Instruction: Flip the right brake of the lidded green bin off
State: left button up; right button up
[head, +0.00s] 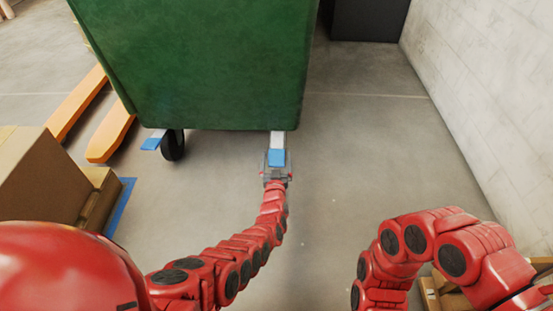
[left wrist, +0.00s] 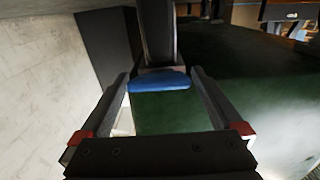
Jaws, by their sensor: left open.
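The green bin (head: 205,65) stands ahead of me; its lid is out of the head view. Its right brake is a blue-tipped pedal (head: 277,157) at the bin's lower right corner. My left gripper (head: 277,160) is at this pedal, jaws open. In the left wrist view the blue pedal end (left wrist: 160,82) lies between the two spread fingers of the left gripper (left wrist: 161,77), with a dark wheel (left wrist: 157,35) behind it. I cannot tell whether a finger touches the pedal. The left brake pedal (head: 152,143) is beside the left wheel (head: 172,146). My right gripper is out of view.
Orange forks (head: 75,103) lie left of the bin. A pale wall (head: 490,90) runs along the right, with a dark box (head: 368,18) at the back. The floor right of the bin is clear.

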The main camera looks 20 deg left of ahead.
pick_arm(q)
jog(key=shift+c, duration=0.3)
grip_shut()
jog(key=shift+r, duration=0.1)
